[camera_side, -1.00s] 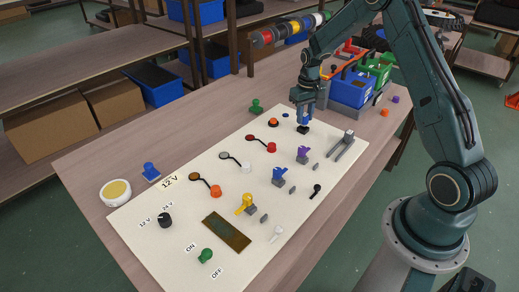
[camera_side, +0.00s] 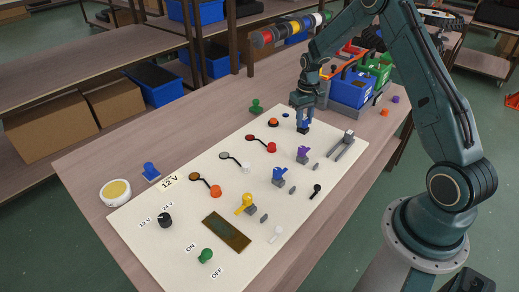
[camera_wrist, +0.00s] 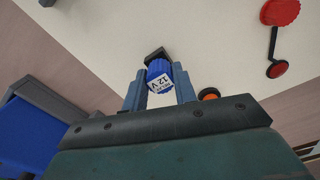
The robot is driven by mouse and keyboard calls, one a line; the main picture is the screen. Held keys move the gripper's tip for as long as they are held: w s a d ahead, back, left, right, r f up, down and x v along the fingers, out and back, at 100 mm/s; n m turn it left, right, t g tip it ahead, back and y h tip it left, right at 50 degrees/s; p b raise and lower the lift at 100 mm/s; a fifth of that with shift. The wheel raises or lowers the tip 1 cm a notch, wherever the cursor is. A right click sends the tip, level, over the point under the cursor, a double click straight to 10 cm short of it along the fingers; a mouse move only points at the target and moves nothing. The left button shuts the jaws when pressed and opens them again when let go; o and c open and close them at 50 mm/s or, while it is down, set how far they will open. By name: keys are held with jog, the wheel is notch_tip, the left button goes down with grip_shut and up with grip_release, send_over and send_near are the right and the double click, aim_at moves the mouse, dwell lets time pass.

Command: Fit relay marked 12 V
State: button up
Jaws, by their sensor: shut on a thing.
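The relay (camera_wrist: 160,84) is a blue block with a white label reading 12 V. My gripper (camera_wrist: 160,95) is shut on it, with one finger on each side. A dark socket (camera_wrist: 158,55) shows just past the relay's far end in the wrist view; whether the relay is seated in it I cannot tell. In the side view my gripper (camera_side: 304,122) points down at the far end of the cream panel (camera_side: 150,222), low over the board. The relay and socket are mostly hidden there by the fingers. A 12 V plate (camera_side: 169,181) lies at the panel's left edge.
A dark selector knob (camera_side: 165,220) stands near the 12 V and 24 V marks. An orange-topped button (camera_side: 273,122) and a grey rail-like bracket (camera_side: 344,144) flank my gripper. A blue bin (camera_side: 352,90) stands behind on the right. Coloured levers fill the panel's middle.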

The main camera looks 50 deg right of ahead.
jog(key=shift+f, duration=0.35)
dwell(0.3)
jog(key=o, duration=1)
jog(key=shift+o, duration=0.2)
notch_tip(320, 180, up, 14)
